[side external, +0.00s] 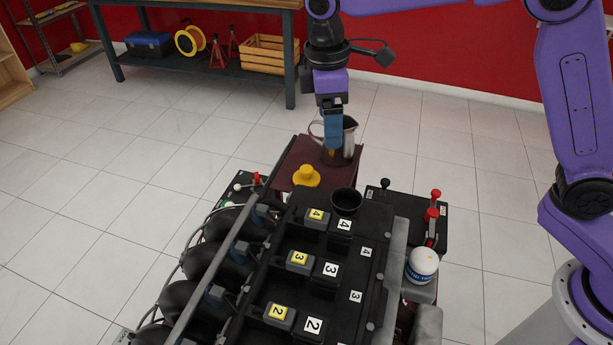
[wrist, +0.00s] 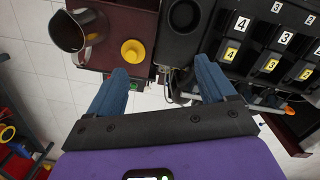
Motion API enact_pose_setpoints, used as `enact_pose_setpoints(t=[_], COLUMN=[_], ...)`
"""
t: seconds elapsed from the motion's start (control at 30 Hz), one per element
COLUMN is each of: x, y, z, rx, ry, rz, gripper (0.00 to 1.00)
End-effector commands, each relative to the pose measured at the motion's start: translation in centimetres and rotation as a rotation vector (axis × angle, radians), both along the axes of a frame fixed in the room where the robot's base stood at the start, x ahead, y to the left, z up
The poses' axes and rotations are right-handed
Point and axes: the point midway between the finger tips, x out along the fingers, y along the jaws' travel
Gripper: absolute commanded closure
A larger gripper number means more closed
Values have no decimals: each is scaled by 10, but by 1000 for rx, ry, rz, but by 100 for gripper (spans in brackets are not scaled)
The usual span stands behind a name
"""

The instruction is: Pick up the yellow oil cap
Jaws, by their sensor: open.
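The yellow oil cap (side external: 306,178) sits upright on a dark red stand (side external: 290,160) at the far end of the engine. In the wrist view the cap (wrist: 132,52) lies beyond the left fingertip. My gripper (side external: 333,150) is above the stand, to the right of the cap and in front of the metal jug in the side view. In the wrist view its two blue fingers (wrist: 163,72) are spread apart with nothing between them. The fingers are apart from the cap.
A metal jug (side external: 349,137) stands on the same stand, close to my gripper; it also shows in the wrist view (wrist: 72,32). The black engine (side external: 345,240) has a round open filler neck (side external: 346,200) near the cap. A white jar (side external: 422,265) stands at right.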

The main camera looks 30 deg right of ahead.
Motion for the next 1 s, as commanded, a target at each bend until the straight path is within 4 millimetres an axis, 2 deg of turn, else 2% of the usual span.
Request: enact_pose_setpoints(t=[0.03, 0.2, 0.4, 0.67, 1.0], x=[15, 57, 88, 98, 94], y=[6, 17, 19, 16, 9], z=[-4, -15, -26, -37, -97], rx=[-6, -22, -32, -38, -38], ry=[4, 18, 30, 37, 38], rz=[0, 7, 10, 12, 12], gripper=[17, 17, 17, 17, 17])
